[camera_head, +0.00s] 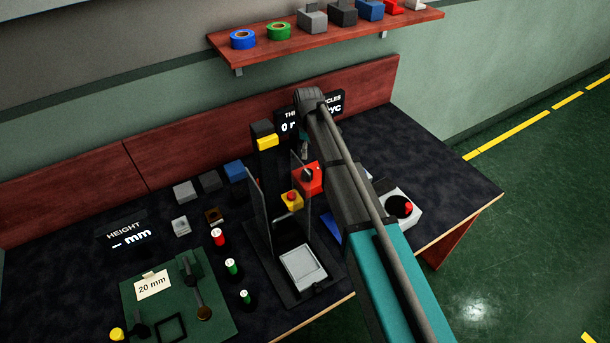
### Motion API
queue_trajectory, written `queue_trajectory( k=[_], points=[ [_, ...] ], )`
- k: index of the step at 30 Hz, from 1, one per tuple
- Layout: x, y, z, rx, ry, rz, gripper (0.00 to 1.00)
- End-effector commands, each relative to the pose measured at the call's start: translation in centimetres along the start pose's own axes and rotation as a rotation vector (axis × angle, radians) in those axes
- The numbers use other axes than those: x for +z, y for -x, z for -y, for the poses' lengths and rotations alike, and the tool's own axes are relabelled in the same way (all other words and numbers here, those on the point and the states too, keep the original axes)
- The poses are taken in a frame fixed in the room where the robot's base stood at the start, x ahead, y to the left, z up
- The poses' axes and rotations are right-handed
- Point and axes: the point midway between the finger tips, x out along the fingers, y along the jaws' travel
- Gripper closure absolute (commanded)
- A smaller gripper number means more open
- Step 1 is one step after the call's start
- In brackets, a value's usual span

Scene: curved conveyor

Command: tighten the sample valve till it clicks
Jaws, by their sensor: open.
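No part is labelled as the sample valve, so I cannot tell for sure which one it is. A red block with a black knob (309,178) stands on the dark bench, just right of the press-like stand (265,185), and is partly hidden by my arm. My gripper (302,156) hangs down behind my arm, small and partly hidden, close to the red block's far side in the picture. It is open, and nothing shows in it. Whether it touches the knob cannot be seen.
A yellow box with a red button (292,199) stands beside the stand. A green mat (215,318) with tools lies front left. A shelf (340,36) with tape rolls and blocks overhangs the back.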

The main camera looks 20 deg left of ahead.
Motion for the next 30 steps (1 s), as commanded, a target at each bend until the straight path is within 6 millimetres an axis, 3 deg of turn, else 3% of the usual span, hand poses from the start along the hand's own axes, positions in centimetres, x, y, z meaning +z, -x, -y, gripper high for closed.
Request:
queue_trajectory(
  k=[30],
  points=[
    [-0.1, -8.2, 0.1, 0.0, 0.001, 0.0, 0.08]
  ],
)
